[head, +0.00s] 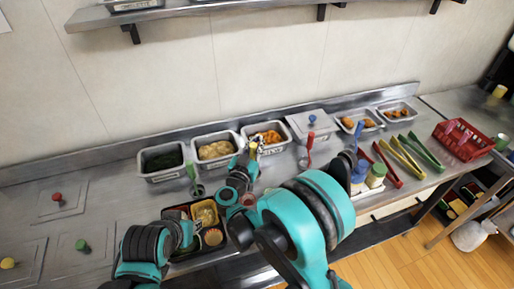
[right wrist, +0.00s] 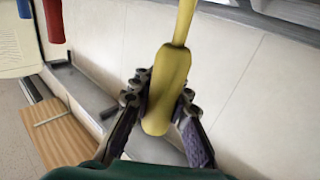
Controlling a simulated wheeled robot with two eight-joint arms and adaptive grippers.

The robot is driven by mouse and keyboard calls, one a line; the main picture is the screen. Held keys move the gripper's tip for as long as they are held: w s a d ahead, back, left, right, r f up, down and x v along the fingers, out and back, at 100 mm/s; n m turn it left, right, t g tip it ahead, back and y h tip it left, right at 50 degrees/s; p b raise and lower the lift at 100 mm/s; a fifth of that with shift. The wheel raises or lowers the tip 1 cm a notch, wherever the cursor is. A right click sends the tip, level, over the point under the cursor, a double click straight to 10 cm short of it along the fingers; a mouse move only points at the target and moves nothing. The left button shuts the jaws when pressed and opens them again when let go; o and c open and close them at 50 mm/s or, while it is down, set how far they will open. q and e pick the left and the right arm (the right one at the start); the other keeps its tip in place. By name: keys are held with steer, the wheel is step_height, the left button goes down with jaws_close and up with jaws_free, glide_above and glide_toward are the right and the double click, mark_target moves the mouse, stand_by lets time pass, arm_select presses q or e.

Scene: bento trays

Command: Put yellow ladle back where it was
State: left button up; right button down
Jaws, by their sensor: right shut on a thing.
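The yellow ladle's handle (right wrist: 168,85) is gripped between the two fingers of my right gripper (right wrist: 160,105) in the right wrist view. In the head view my right gripper (head: 253,148) is at the front edge of the third pan (head: 287,145), which holds orange-brown food. Only a small yellow bit of the ladle (head: 261,141) shows there; its bowl end is hidden or too small to make out. My left arm reaches in at the lower left, beside the bento tray (head: 168,214); its gripper fingers are not clear.
Pans of dark green (head: 147,175) and pale food (head: 198,160) line the back. Knobbed lids (head: 45,205) lie left.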

steer(key=shift+f, duration=0.6)
steer(key=shift+f, duration=0.15)
steer(key=c, duration=1.5)
jaws_free()
steer(key=shift+o, duration=0.2)
